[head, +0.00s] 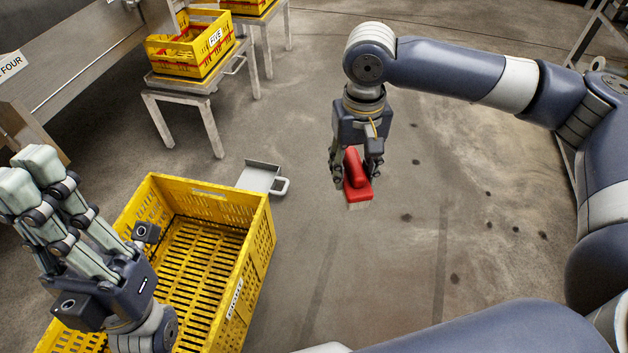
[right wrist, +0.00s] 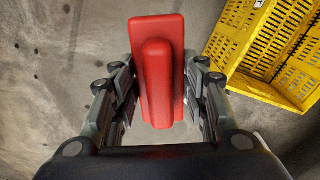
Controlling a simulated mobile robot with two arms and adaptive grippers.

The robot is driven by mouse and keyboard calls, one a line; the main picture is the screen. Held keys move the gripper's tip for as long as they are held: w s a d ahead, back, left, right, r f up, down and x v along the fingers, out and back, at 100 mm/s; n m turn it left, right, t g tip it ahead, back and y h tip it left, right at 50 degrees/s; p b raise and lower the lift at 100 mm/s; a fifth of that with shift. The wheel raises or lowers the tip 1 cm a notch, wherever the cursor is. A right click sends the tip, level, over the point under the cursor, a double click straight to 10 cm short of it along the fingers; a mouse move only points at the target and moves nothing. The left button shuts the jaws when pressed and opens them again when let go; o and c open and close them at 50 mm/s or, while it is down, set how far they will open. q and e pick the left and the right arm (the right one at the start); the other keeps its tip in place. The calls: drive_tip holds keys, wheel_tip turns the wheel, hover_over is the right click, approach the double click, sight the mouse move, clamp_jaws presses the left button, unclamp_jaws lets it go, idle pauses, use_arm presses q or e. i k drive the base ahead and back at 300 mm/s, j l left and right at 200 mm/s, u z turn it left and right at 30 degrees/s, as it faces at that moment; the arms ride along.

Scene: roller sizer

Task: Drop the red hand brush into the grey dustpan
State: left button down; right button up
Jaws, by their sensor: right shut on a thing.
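The red hand brush (head: 356,183) hangs in my right gripper (head: 356,160), which is shut on it well above the floor in the head view. Its pale bristles face down. In the right wrist view the brush (right wrist: 157,70) sits between the two fingers (right wrist: 157,95), its red back and raised grip showing. The grey dustpan (head: 259,177) lies on the floor left of the brush, just behind the near yellow crate, its handle pointing right. My left gripper (head: 30,172) is at the lower left with no object visible in it; its finger gap is unclear.
The large yellow crate (head: 262,232) stands on the floor near the dustpan, its slatted bottom bare. Another yellow crate (head: 189,52), labelled FIVE, sits on a grey stand (head: 185,85) behind. The floor (head: 440,200) around and right of the brush is clear.

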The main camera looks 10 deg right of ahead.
sight(259, 183)
drive_tip(key=i+l+u, duration=0.1)
drive_tip(key=u, duration=0.65)
drive_tip(key=i+l+u, duration=0.15)
drive_tip(key=l, duration=0.15)
drive_tip(key=i+l+u, duration=0.15)
drive_tip(key=l, duration=0.2)
drive_tip(key=i+l+u, duration=0.15)
drive_tip(key=l, duration=0.15)
drive_tip(key=i+l+u, duration=0.15)
drive_tip(key=l, duration=0.2)
drive_tip(key=i+l, duration=0.1)
drive_tip(key=l, duration=0.5)
